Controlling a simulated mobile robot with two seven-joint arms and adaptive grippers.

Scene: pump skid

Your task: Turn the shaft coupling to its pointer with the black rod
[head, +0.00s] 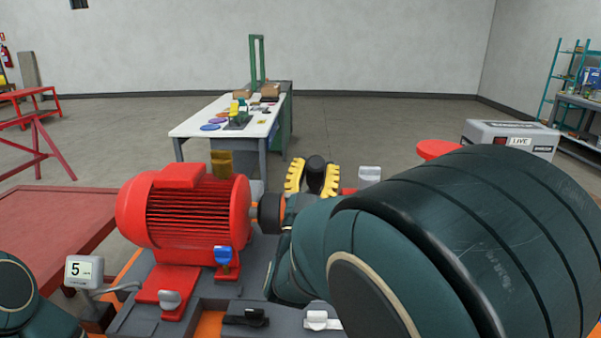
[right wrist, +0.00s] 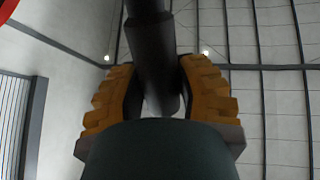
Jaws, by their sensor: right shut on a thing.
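My right gripper (head: 314,178), with yellow ridged fingers, stands upright beyond my right arm and is shut on the black rod (head: 316,162). Only the rod's rounded dark end shows between the fingers in the head view. In the right wrist view the rod (right wrist: 154,55) runs between the two fingers up to the top edge. The dark shaft coupling (head: 270,212) is at the right end of the red motor (head: 198,208), partly hidden by my right arm. I cannot make out its pointer or whether the rod touches it. My left gripper is out of view; only its arm shows at lower left.
A white table (head: 205,128) with small objects stands behind. A grey box marked LIVE (head: 508,138) is at right. Open floor lies beyond.

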